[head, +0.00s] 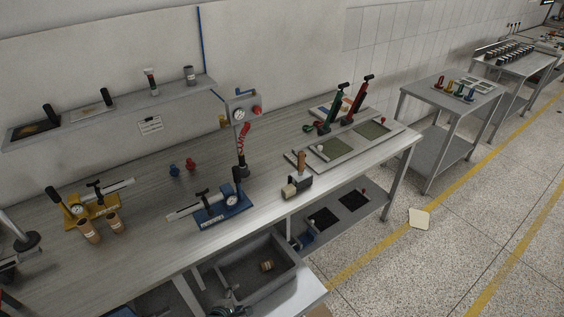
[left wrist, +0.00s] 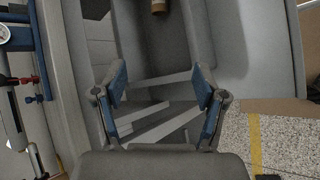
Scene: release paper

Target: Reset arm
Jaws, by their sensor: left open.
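My left gripper (head: 232,300) is at the bottom edge of the head view, at the near side of a grey bin (head: 287,274). In the left wrist view its two blue-padded fingers (left wrist: 158,82) are spread wide with nothing between them. A brown cylinder (head: 267,266) lies in the bin. It also shows at the top of the left wrist view (left wrist: 159,6), beyond the fingertips. My right gripper is in neither view.
A long grey workbench (head: 150,190) holds a yellow device (head: 92,207), a blue device (head: 222,209), brown cups (head: 89,231) and a gauge stand (head: 241,114). A pale flat piece (head: 419,219) lies on the speckled floor. The floor to the right is mostly clear.

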